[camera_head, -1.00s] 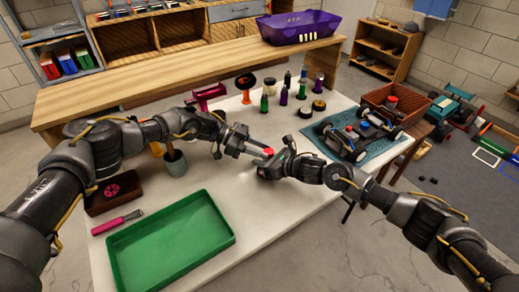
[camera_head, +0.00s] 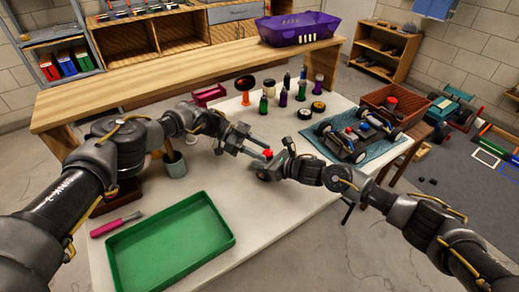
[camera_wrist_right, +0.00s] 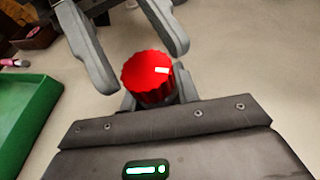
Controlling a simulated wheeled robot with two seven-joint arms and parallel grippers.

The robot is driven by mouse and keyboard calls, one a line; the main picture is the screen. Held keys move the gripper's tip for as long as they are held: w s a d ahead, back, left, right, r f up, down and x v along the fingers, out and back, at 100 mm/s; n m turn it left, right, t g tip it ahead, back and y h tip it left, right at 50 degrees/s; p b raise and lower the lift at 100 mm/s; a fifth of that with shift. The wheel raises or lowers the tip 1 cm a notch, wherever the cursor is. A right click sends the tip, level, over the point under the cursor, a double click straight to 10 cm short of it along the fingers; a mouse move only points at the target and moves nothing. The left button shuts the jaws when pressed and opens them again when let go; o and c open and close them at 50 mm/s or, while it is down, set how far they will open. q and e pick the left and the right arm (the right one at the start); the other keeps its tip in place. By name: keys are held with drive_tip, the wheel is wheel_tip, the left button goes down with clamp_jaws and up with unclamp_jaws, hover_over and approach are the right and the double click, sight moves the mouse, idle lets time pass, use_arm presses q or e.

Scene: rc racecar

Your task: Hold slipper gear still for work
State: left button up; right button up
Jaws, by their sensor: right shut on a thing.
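The slipper gear is a small red ridged disc, seen at the tip of my right gripper in the head view (camera_head: 267,154) and large in the right wrist view (camera_wrist_right: 148,78). My right gripper (camera_head: 270,163) is shut on it and holds it over the white table; its fingers are mostly hidden under the gear in the right wrist view. My left gripper (camera_head: 255,145) is open, its two fingers apart, just left of the gear. In the right wrist view the left gripper's fingers (camera_wrist_right: 127,45) reach toward the gear's far side; I cannot tell whether they touch it.
A green tray (camera_head: 222,240) and a pink-handled tool (camera_head: 115,224) lie at the front left of the white table (camera_head: 285,225). A grey cup (camera_head: 174,165) stands near my left arm. Several bottles and wheels stand at the back. A car chassis (camera_head: 350,140) sits on a blue mat at the right.

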use_arm(q)
drive_tip(key=shift+a, duration=0.1)
drive_tip(key=v, duration=1.2)
drive_tip(key=shift+o, duration=1.1)
drive_tip(key=shift+d, duration=0.35)
drive_tip(key=shift+o, duration=0.3)
drive_tip(key=x, duration=1.2)
